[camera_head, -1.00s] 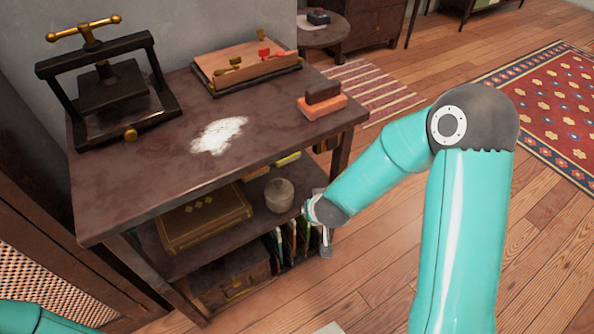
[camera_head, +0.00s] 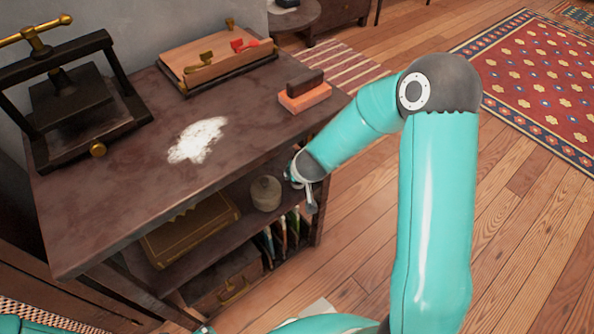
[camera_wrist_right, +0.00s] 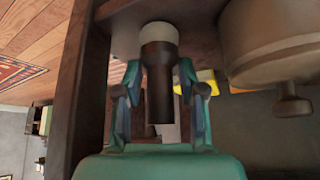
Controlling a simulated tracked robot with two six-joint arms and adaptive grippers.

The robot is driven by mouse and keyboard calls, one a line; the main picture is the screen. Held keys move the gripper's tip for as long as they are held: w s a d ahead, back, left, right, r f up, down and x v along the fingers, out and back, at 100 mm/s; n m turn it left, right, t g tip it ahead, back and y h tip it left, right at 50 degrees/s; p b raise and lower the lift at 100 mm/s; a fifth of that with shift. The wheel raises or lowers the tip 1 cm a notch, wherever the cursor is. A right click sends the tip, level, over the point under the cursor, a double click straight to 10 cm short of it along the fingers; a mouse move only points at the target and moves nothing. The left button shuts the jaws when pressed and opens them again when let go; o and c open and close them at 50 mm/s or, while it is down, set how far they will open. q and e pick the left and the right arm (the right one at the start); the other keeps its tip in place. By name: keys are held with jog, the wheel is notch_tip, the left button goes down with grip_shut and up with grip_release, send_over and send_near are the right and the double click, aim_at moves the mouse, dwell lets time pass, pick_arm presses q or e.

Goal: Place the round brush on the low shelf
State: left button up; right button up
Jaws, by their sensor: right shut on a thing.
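My right gripper (camera_wrist_right: 160,85) is shut on the round brush (camera_wrist_right: 160,100), around its dark handle, in the right wrist view. Its pale round head is beyond the fingers, close to the low shelf's brown board (camera_wrist_right: 195,20); I cannot tell whether they touch. In the head view, my right gripper (camera_head: 299,178) is at the right end of the low shelf (camera_head: 215,240), below the top board. The brush cannot be made out there. My left gripper is out of view.
A lidded round pot (camera_head: 266,194) stands on the low shelf beside my right gripper and shows large in the right wrist view (camera_wrist_right: 270,45). A big brown book (camera_head: 190,228) lies farther left. A shelf post (camera_wrist_right: 75,90) is close beside the gripper.

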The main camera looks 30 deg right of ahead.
jog(key=shift+a+f, duration=0.1)
jog(key=o, duration=1.1)
jog(key=shift+o, duration=0.2)
